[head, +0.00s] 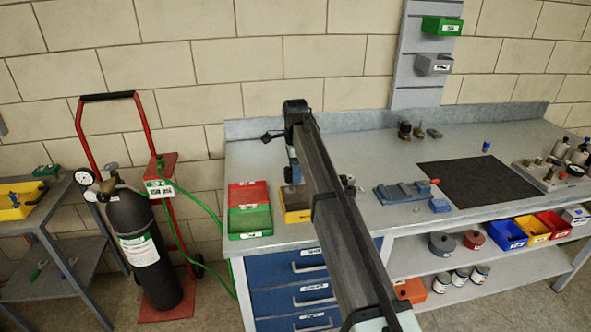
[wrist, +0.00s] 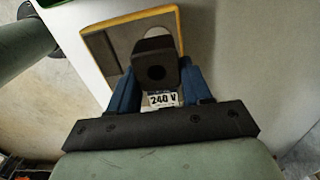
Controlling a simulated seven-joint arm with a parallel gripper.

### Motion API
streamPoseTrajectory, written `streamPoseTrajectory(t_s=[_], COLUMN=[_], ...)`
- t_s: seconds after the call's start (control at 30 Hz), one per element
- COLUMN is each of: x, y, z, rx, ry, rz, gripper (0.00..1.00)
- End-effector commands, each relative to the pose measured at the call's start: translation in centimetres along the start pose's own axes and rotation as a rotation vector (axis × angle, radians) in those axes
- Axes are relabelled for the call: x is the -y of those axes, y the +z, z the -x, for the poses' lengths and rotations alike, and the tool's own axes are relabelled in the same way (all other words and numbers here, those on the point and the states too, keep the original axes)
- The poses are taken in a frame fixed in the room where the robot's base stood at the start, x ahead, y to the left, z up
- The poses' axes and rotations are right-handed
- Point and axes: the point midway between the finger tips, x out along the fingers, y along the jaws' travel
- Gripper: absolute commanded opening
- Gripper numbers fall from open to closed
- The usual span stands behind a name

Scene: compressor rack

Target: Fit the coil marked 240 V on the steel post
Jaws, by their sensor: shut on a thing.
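The coil marked 240 V (wrist: 152,50) is a black block with a round hole, seen in the wrist view. Its white label with "240 V" faces my camera. My gripper (wrist: 158,84) is shut on it, with a blue finger on each side. Behind the coil is a yellow-rimmed tray (wrist: 94,39) with grey and brown inside. In the head view my gripper (head: 292,173) is over the yellow tray (head: 297,216) at the bench's left part, and my arm hides much around it. I cannot make out the steel post for certain.
Red and green trays (head: 249,221) sit left of the yellow tray. A blue-grey fixture with a red knob (head: 405,192) lies right of my arm, beside a black mat (head: 478,182). Small dark parts (head: 411,131) stand at the back. The bench (head: 375,148) is clear between.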

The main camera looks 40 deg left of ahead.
Motion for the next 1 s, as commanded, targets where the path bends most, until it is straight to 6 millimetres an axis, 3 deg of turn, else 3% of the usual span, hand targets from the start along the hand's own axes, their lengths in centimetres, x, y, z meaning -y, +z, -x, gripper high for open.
streamPoseTrajectory(t_s=[0.67, 1.0], x=[0.0, 0.0], y=[0.0, 0.0], z=[-0.7, -2.3], rx=[0.000, 0.000], ry=[-0.001, -0.001], rz=[0.000, 0.000], gripper=[0.11, 0.11])
